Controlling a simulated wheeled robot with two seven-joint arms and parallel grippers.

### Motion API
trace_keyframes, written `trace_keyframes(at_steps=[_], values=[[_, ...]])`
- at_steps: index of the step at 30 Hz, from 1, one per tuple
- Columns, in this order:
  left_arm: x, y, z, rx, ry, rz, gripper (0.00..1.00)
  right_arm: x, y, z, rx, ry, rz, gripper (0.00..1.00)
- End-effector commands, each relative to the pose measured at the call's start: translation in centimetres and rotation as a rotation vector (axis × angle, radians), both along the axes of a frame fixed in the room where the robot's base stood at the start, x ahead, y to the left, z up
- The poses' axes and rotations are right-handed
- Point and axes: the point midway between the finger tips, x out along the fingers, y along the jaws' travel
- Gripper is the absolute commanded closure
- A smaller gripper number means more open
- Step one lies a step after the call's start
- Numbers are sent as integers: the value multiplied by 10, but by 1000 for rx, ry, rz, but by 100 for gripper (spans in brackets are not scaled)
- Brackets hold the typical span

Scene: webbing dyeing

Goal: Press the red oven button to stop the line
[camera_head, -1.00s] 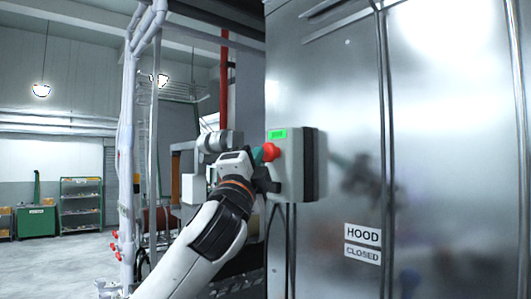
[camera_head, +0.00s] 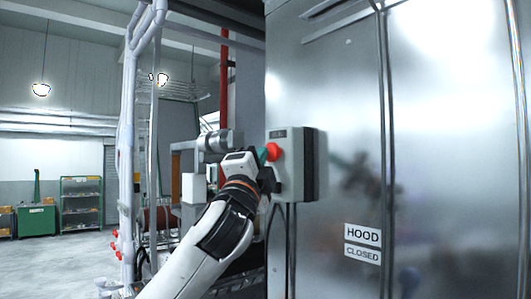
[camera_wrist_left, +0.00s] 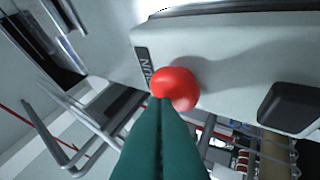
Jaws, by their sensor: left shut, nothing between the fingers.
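The red oven button (camera_head: 273,151) is a round mushroom head on the side of a grey control box (camera_head: 293,178). The box is fixed to the steel hood. My left gripper (camera_head: 262,155) is shut and empty, with its green fingertips at the button. In the left wrist view the shut green fingers (camera_wrist_left: 160,125) reach the red button (camera_wrist_left: 174,89) and appear to touch it. The small display (camera_head: 278,134) on the box is dark. My right gripper is not in view.
The steel hood wall (camera_head: 440,150) fills the right side, with a "HOOD CLOSED" sign (camera_head: 362,245). White pipes (camera_head: 127,150) stand on the left. A green cabinet (camera_head: 37,221) and a shelf rack (camera_head: 81,203) are far back, with open floor before them.

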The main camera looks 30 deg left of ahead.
Motion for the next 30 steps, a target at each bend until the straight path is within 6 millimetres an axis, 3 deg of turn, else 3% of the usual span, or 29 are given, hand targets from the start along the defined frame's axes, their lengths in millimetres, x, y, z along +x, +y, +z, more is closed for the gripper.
trace_keyframes(at_steps=[30], values=[[-27,11,-1,0,-1,1,100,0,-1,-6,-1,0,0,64]])
